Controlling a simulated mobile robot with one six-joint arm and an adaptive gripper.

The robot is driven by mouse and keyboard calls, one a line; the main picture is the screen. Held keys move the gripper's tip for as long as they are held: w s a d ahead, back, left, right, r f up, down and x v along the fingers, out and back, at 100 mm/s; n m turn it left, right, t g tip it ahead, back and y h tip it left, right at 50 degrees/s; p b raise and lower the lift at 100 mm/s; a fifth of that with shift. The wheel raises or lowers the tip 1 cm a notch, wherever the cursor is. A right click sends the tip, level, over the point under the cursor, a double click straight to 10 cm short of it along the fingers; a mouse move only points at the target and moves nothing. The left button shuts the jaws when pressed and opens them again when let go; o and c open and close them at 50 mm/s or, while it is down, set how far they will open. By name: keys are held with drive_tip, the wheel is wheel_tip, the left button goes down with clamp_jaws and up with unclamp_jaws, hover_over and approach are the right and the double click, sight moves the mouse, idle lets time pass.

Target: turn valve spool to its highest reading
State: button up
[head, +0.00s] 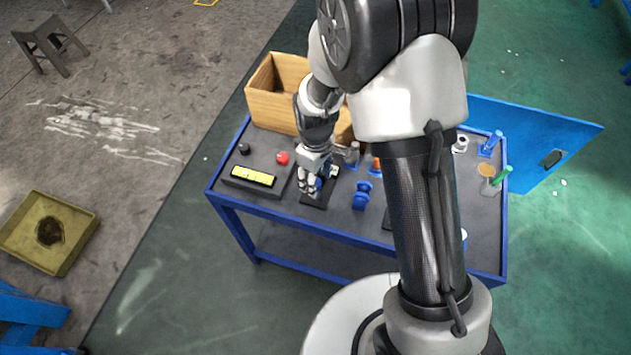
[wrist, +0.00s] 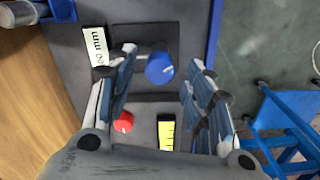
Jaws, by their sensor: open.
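A blue round knob (wrist: 160,68) with a short white line on its face shows in the wrist view, apparently the valve spool. A grey stem runs left from it, over a dark plate (wrist: 172,38). A white readout (wrist: 95,45) beside the plate shows rotated text ending in "mm"; its full figure is partly hidden. My gripper (wrist: 163,62) is open, with one finger on each side of the knob. I cannot tell whether either finger touches it. In the head view my gripper (head: 314,184) is low over the dark plate (head: 316,201) and mostly hides the knob.
A box with a yellow scale (head: 252,176) and a red button (head: 283,158) stand left of my gripper. A blue spool-shaped part (head: 362,195) stands close on the right. A wooden crate (head: 268,106) is behind. The blue table frame (head: 285,222) marks the front edge.

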drive_tip(key=shift+f, duration=0.75)
drive_tip(key=shift+c, duration=0.4)
drive_tip(key=c, duration=1)
